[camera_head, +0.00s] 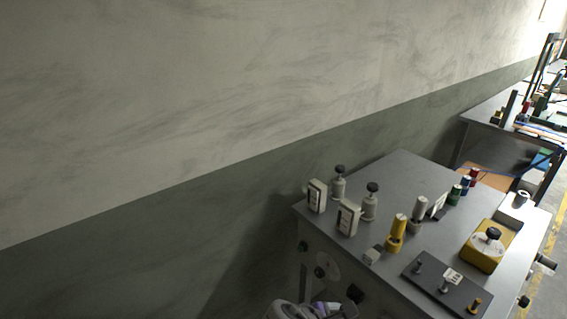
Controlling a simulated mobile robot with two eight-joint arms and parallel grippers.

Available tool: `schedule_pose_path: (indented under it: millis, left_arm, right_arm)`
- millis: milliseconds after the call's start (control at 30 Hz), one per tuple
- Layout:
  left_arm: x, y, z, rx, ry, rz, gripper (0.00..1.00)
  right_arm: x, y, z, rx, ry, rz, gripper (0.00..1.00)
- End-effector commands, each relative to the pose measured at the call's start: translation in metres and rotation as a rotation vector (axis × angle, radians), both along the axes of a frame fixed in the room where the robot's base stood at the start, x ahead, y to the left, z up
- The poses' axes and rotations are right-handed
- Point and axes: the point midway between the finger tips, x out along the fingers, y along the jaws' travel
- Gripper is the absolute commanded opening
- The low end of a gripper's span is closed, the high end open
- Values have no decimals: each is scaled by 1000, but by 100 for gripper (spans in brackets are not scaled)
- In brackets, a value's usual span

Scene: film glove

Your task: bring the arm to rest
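A grey and white shape with a purple patch (318,309) is cut off by the bottom edge, in front of the metal table (395,172).
The grey metal table holds several thread spools, a yellow spool (396,232), a yellow box with a black knob (487,246) and a dark plate with pegs (446,285). A second cluttered table (480,117) stands behind at right. A two-tone wall (200,110) fills the left.

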Motion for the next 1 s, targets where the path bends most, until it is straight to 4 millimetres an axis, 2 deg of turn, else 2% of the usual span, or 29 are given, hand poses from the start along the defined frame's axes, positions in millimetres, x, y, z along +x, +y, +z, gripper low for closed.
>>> schedule_pose_path:
  millis: [33,200,333,500,1000]
  left_arm:
    - [2,0,10,0,-4,0,50]
    - [6,0,34,0,-13,0,50]
    - [11,0,52,0,-22,0,50]
    - [14,0,64,0,-28,0,50]
    - [15,0,64,0,-29,0,50]
  right_arm:
    - [-13,-18,0,102,-33,-96,69]
    - [-61,-49,-14,557,-211,-544,69]
    - [-87,-54,-16,885,-367,-920,69]
    - [-99,-52,-13,1147,-501,-1242,69]
    - [-99,-52,-13,1156,-506,-1254,69]
